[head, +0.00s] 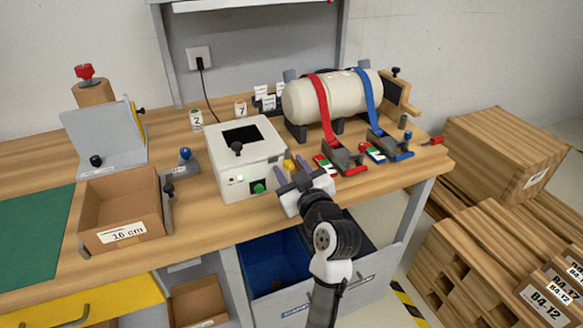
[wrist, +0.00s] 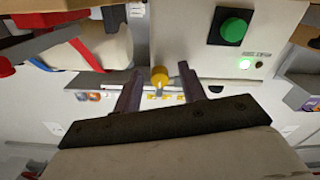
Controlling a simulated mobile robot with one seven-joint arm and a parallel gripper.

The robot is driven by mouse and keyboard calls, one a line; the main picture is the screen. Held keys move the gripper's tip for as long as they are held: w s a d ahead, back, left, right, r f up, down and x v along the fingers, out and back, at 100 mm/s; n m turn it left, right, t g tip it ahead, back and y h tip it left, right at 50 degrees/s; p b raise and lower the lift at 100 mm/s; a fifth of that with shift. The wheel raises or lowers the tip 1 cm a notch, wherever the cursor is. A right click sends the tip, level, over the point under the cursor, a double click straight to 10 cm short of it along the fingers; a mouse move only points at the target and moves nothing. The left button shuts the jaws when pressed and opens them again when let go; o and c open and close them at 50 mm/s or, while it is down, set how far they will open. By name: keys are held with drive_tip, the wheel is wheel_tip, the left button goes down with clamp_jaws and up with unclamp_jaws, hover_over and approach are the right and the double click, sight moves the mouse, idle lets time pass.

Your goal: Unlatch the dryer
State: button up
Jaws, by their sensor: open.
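The dryer appears to be the white box (head: 245,168) on the bench, with a dark window and a black knob (head: 237,148) on top and a green button (head: 259,187) on its front. A yellow knob (head: 289,165) sits at its right side. My gripper (head: 291,174) is open just in front of this knob. In the wrist view the yellow knob (wrist: 159,77) shows between my two open fingertips (wrist: 160,88), with gaps on both sides. The lid looks closed.
A cream tank (head: 320,100) with red and blue straps stands to the right, with strap ratchets (head: 345,160) near my gripper. A cardboard box (head: 125,210) and a grey stand (head: 105,135) are left. A blue drawer (head: 270,265) lies open below the bench edge.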

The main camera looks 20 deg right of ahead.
drive_tip(key=shift+c, duration=0.4)
clamp_jaws()
drive_tip(key=shift+f+b, duration=0.15)
drive_tip(key=shift+b, duration=0.25)
drive_tip(key=shift+n+b, duration=0.3)
drive_tip(key=shift+b, duration=0.15)
drive_tip(key=shift+n+b, duration=0.4)
drive_tip(key=shift+o, duration=0.4)
unclamp_jaws()
